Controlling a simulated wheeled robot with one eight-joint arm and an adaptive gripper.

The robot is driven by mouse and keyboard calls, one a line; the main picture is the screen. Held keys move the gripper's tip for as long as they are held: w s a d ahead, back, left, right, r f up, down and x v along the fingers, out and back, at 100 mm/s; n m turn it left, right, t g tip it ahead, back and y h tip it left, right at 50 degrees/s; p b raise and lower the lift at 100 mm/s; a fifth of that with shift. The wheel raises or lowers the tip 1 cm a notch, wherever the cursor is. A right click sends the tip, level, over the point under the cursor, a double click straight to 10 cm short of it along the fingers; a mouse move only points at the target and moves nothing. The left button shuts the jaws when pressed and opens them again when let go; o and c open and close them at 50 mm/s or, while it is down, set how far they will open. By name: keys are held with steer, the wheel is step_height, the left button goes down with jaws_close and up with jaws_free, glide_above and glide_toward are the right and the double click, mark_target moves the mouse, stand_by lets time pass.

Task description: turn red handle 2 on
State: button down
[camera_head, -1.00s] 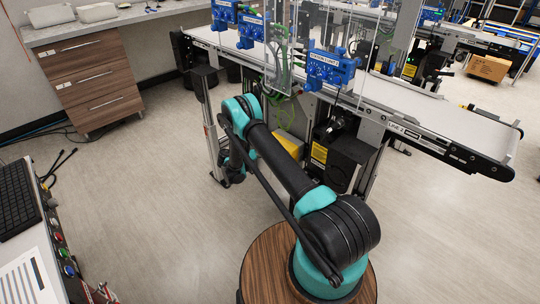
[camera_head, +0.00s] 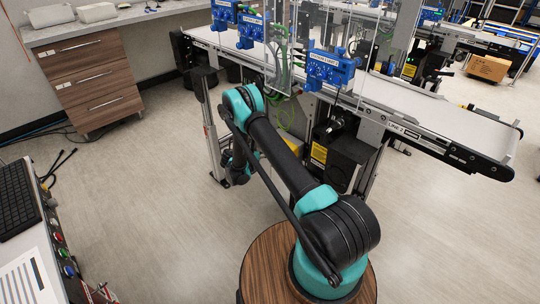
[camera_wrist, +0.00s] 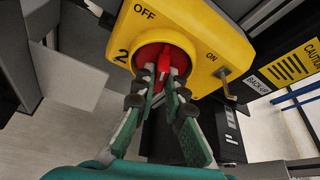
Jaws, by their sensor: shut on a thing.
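A yellow switch box (camera_wrist: 215,45) marked "2", "OFF" and "ON" fills the upper middle of the wrist view. Its round red dial carries red handle 2 (camera_wrist: 164,62), which stands between my fingertips. My gripper (camera_wrist: 163,80) has its two green and black fingers closed on the handle from both sides. The handle lies nearly in line with the fingers, and its upper part points up near the "OFF" side. In the head view, a bit of the yellow box (camera_head: 292,143) shows behind my arm; the handle and my gripper are hidden there.
A belt conveyor (camera_head: 440,117) runs above and behind the box, with blue control units (camera_head: 330,69) along its side. A black box with a caution label (camera_wrist: 285,68) is to the right in the wrist view. Open floor (camera_head: 130,200) lies left of my arm.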

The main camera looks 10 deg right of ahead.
steer(key=shift+m, duration=0.4)
steer(key=c, duration=1.6)
jaws_free()
steer(key=v, duration=1.2)
steer(key=shift+s+d+r, duration=0.1)
steer(key=shift+s, duration=0.1)
